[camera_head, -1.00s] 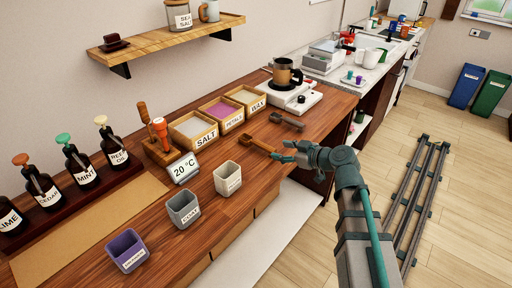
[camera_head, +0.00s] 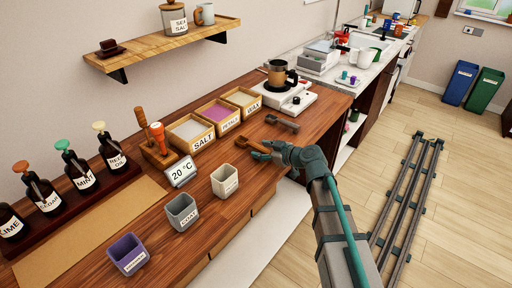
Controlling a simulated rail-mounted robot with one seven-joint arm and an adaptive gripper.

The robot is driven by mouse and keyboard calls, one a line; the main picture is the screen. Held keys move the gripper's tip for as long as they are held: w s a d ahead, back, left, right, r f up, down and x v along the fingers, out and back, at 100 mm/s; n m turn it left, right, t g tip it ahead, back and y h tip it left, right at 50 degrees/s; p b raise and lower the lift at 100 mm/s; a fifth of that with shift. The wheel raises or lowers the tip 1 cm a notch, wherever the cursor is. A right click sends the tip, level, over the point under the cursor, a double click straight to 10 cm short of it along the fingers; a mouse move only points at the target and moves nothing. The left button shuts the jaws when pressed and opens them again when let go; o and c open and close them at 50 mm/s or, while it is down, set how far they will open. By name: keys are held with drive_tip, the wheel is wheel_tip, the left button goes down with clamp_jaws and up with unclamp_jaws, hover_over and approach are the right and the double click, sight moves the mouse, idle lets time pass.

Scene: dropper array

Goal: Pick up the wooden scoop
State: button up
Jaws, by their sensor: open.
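The wooden scoop (camera_head: 243,142) lies on the brown wooden counter, in front of the PETALS and WAX boxes. Its bowl points to the left and its handle runs right, toward my gripper. My gripper (camera_head: 261,149) is open and low over the counter at the handle end of the scoop. The fingers partly cover the handle. I cannot tell whether they touch it.
A grey scoop (camera_head: 283,122) lies just behind. Boxes of salt (camera_head: 203,145), petals (camera_head: 230,125) and wax (camera_head: 252,110) stand behind left. A beige cup (camera_head: 224,181) stands front left. A white hot plate (camera_head: 301,103) with a pot (camera_head: 277,76) is farther back.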

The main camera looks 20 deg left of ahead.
clamp_jaws()
drive_tip(key=shift+r, duration=0.2)
